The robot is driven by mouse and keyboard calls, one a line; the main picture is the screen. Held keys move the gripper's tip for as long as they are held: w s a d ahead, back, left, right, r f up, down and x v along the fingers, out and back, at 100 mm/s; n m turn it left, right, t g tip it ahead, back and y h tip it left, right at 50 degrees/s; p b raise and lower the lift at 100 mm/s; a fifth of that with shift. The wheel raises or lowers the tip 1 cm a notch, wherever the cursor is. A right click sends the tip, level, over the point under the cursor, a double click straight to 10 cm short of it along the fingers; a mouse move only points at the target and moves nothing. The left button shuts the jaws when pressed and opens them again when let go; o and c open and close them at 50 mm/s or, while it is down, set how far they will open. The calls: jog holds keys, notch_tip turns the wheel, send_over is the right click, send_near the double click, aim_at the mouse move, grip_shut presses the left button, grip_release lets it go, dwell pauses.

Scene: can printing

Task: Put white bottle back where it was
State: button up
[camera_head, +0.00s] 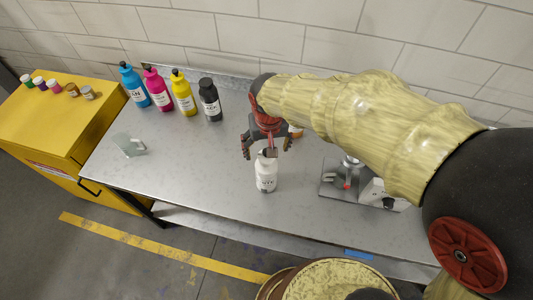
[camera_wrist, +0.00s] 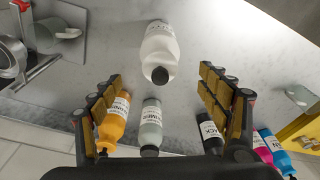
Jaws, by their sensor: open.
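The white bottle (camera_head: 265,175) stands upright on the grey metal table, near the middle of its front half. Its dark cap is up. My gripper (camera_head: 267,147) is open just behind and above it, fingers spread to either side of the cap. In the wrist view the white bottle (camera_wrist: 160,48) lies ahead, with its cap between the lines of the open fingers (camera_wrist: 160,78). I cannot tell whether the fingers touch it. A second pale bottle (camera_wrist: 151,122) stands between the fingers and behind the white bottle; in the head view my gripper hides it.
Cyan (camera_head: 134,88), magenta (camera_head: 157,90), yellow (camera_head: 183,94) and black (camera_head: 210,101) bottles stand in a row at the back left. An orange bottle (camera_wrist: 114,120) is by the left finger. A machine (camera_head: 345,182) is at right, a clear block (camera_head: 128,145) at left.

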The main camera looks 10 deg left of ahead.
jog(key=shift+s+r, duration=0.15)
jog(key=shift+r, duration=0.75)
jog(key=shift+d, duration=0.1)
jog(key=d+r+m, duration=0.1)
jog(key=d+r, duration=0.5)
jog(key=d, duration=0.1)
jog(key=s+d+r+m+t, duration=0.1)
jog(key=s+d+r, duration=0.3)
jog(key=d, duration=0.5)
jog(key=s+d+r+m+t, duration=0.1)
jog(key=s+d+r+t, duration=0.1)
jog(key=s+d+r, duration=0.3)
jog(key=s+d, duration=0.4)
jog(key=d, duration=0.1)
jog(key=shift+s+d+m+t+h, duration=0.2)
jog(key=shift+d+m+t+h, duration=0.1)
jog(key=shift+t, duration=0.1)
notch_tip(320, 180, down, 13)
jog(key=b, duration=1.3)
jog(key=shift+f, duration=0.1)
